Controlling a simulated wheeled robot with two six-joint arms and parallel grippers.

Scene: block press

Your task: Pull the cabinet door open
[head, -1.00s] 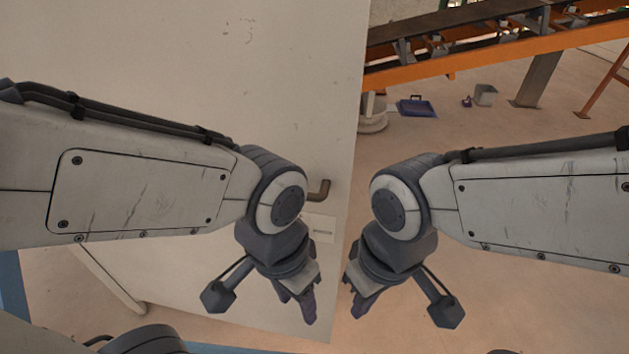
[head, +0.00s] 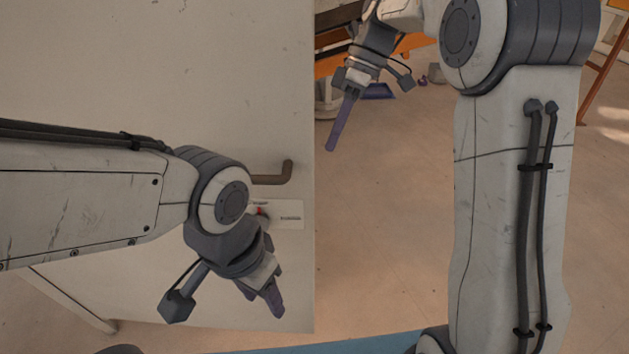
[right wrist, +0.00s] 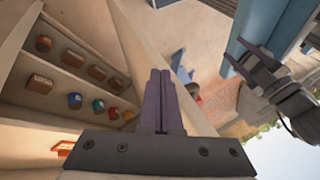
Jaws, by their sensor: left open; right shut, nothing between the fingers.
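The cabinet door (head: 130,70) is a large pale panel filling the left of the head view. Its bent brown handle (head: 285,172) sticks out near the door's right edge, above a white label. My left gripper (head: 276,305) is open and empty, in front of the door and below the handle, apart from it. My right gripper (head: 336,135) is shut and empty, just right of the door's edge. In the right wrist view its fingers (right wrist: 163,85) are together. That view shows open shelves (right wrist: 60,85) left of a pale panel (right wrist: 160,45); whether this is the door I cannot tell.
The shelves hold boxes (right wrist: 40,83) and several coloured items (right wrist: 75,100). My left gripper also shows at the right of the right wrist view (right wrist: 240,57). The floor (head: 390,220) right of the door is bare. Orange framework (head: 335,63) stands behind.

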